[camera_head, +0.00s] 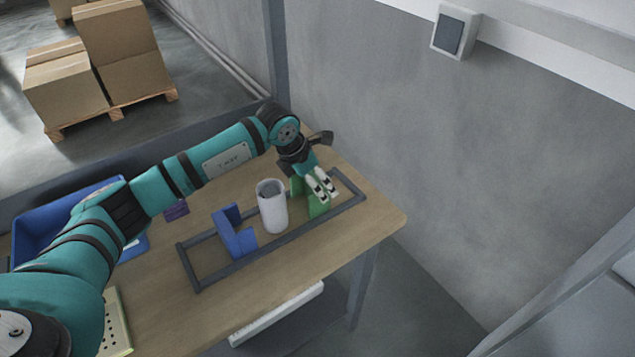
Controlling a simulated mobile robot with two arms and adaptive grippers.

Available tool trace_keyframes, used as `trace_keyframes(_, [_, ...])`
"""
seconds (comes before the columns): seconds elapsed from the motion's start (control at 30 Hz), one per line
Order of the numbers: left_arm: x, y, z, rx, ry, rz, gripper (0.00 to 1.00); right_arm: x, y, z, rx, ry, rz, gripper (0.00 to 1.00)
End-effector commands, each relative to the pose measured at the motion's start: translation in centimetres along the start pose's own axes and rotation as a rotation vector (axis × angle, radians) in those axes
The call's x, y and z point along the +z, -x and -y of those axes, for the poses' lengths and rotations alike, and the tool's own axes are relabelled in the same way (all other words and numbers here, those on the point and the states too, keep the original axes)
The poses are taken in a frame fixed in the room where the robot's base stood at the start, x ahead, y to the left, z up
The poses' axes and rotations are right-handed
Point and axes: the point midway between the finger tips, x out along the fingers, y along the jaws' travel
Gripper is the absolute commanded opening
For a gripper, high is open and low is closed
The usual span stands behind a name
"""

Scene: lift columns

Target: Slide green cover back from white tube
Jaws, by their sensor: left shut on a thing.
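The white tube (273,208) stands upright inside a grey rectangular frame on the table. The green cover (318,207) is just right of the tube, on the same frame; whether it touches the tube cannot be told. A blue cover (234,235) stands on the left side of the tube, with a small gap to it. My left gripper (325,190) reaches over from behind and is shut on the green cover, hiding part of it. My right gripper is not in view.
The grey frame (226,277) lies on the wooden table (388,222), whose front right corner is bare. A blue bin (75,200) and a small purple part (176,209) are at the left. A grey wall (455,150) rises beyond the table.

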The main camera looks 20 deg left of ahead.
Motion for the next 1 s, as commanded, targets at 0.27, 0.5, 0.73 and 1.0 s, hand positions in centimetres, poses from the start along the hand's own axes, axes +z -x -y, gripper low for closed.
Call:
trace_keyframes(0.27, [0.0,0.0,0.0,0.0,0.0,0.0,0.99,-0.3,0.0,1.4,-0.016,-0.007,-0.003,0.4])
trace_keyframes(0.5, [0.0,0.0,0.0,0.0,0.0,0.0,1.0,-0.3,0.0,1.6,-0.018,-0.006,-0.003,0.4])
trace_keyframes(0.73, [0.1,2.0,-0.1,0.002,-0.001,0.002,1.0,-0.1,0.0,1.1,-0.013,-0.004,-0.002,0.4])
trace_keyframes(1.0, [0.1,7.8,-0.1,0.004,-0.001,0.002,1.0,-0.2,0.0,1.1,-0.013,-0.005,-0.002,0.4])
